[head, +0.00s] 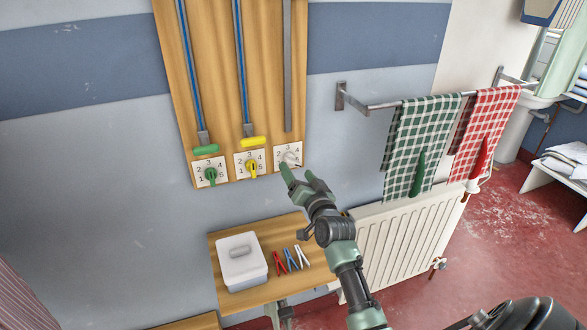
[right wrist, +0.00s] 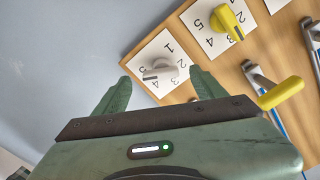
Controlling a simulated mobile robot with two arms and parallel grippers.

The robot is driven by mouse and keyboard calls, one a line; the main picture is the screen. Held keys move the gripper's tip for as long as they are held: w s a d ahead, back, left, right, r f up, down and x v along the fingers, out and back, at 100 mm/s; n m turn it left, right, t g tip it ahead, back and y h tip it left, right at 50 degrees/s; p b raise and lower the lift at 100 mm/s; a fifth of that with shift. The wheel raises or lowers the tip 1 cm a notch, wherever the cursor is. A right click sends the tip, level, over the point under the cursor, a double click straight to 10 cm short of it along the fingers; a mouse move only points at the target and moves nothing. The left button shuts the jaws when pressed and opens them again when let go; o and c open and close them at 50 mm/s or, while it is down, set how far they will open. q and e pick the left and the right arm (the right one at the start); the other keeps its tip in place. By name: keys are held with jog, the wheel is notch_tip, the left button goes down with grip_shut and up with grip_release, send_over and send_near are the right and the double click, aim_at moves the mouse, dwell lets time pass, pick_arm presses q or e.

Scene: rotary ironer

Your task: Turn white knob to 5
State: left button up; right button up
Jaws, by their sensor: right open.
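The white knob (head: 290,157) sits on a numbered white plate at the lower right of the wooden board (head: 265,60). In the right wrist view the white knob (right wrist: 163,69) is ahead of the fingers, in the gap between them. Its narrow handle lies roughly sideways toward the left of that picture, over the digits there; I cannot tell the exact number. My right gripper (head: 299,175) is open and empty, just below and right of the knob in the head view. Its two green fingers (right wrist: 159,90) appear apart from the knob. My left gripper is out of view.
A yellow knob (head: 251,167) and a green knob (head: 210,174) sit left of it, below sliders with coloured handles. A small wooden shelf (head: 225,305) below holds a white box (head: 243,270) and clothespins. A towel rail (head: 372,107) and radiator (head: 400,245) stand at right.

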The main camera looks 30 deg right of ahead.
jog(key=v, duration=0.2)
jog(key=shift+s+a, duration=0.1)
jog(key=shift+s, duration=0.2)
